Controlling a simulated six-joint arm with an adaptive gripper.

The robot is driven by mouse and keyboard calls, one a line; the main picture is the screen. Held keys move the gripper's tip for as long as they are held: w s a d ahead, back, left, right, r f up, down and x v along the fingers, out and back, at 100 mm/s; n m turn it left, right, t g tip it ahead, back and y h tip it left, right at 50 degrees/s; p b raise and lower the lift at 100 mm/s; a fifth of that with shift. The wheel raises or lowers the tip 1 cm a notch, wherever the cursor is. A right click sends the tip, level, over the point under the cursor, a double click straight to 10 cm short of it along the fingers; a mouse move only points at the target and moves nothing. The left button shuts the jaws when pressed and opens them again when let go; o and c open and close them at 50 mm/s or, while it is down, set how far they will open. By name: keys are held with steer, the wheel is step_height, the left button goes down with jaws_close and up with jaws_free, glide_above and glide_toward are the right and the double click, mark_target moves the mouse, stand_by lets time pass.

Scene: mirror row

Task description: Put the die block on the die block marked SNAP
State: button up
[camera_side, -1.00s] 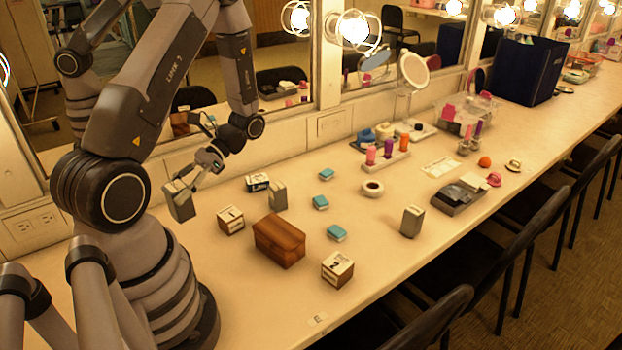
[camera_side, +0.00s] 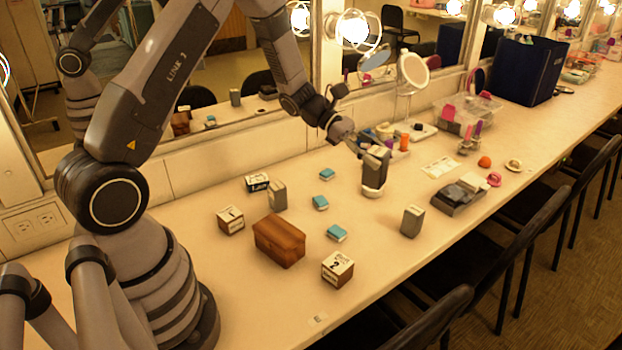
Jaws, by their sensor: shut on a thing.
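My gripper (camera_side: 366,146) is shut on a grey upright block (camera_side: 375,172), which I take as the die block. It hangs over the white ring (camera_side: 373,192); I cannot tell whether they touch. Two similar grey blocks stand upright on the counter: one at left (camera_side: 277,196) and one at right (camera_side: 412,221). No marking is readable on them. Three wooden blocks with pale printed faces also stand at left: a block showing 1 (camera_side: 231,221), a block showing 2 (camera_side: 338,269) and a block with a dark side (camera_side: 257,183). I cannot make out SNAP on any.
A brown wooden chest (camera_side: 279,241) stands among the blocks. Small teal boxes (camera_side: 337,233) lie in the middle. The front counter right of the 2 block is mostly clear.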

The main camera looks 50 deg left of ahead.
steer(key=shift+t, duration=0.3)
steer(key=shift+w+d+f, duration=0.3)
steer(key=shift+w+f, duration=1.8)
steer(key=shift+w, duration=0.35)
steer(key=shift+w+d+f, duration=0.3)
steer(key=shift+w+f, duration=1.8)
steer(key=shift+w, duration=0.3)
steer(key=shift+w+d+f, duration=0.3)
steer(key=shift+w+f, duration=1.8)
steer(key=shift+w, duration=0.35)
steer(key=shift+f, duration=0.15)
steer(key=o, duration=1.2)
